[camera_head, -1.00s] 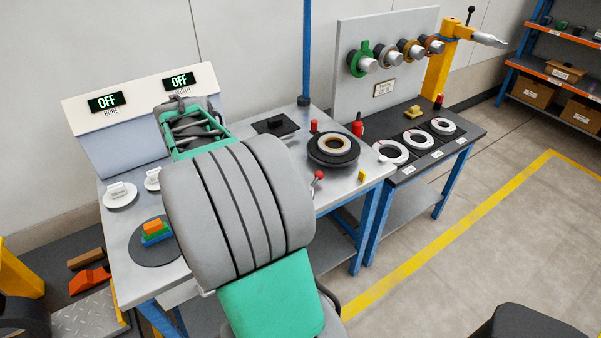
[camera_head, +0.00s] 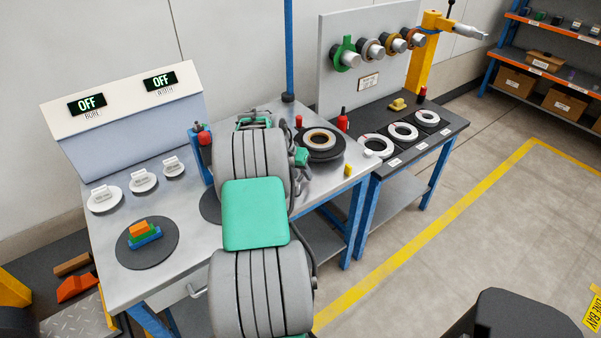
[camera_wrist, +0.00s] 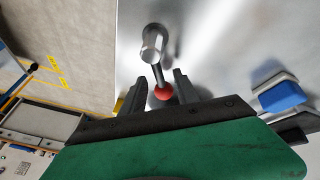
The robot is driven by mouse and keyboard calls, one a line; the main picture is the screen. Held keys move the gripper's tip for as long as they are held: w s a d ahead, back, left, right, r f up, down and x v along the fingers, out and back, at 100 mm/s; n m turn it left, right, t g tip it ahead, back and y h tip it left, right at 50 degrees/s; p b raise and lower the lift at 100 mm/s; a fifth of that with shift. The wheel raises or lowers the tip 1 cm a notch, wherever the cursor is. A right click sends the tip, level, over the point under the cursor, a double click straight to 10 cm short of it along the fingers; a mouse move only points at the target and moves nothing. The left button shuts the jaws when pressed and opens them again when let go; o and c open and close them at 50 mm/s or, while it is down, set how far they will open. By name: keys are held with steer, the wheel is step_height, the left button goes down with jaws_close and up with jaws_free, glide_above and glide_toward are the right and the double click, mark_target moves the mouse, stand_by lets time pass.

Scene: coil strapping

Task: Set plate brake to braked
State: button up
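The brake lever is a grey pivot (camera_wrist: 153,42) with a short dark rod and a red ball knob (camera_wrist: 163,92), seen in the wrist view above the metal bench top. My gripper (camera_wrist: 163,90) is open in the wrist view, its two dark fingers on either side of the red knob with small gaps showing. In the head view the lever and my fingertips are hidden behind my arm. The round dark plate (camera_head: 322,157) with a tan and grey ring on it stands on the bench, right of my wrist.
A blue device with a red knob (camera_head: 204,139) stands left of my wrist. A grey disc (camera_head: 150,259) with coloured blocks lies at the bench's front left. A panel (camera_head: 125,115) reads OFF twice. A dark table (camera_head: 440,127) with white rings adjoins at right.

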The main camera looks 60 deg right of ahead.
jaws_close()
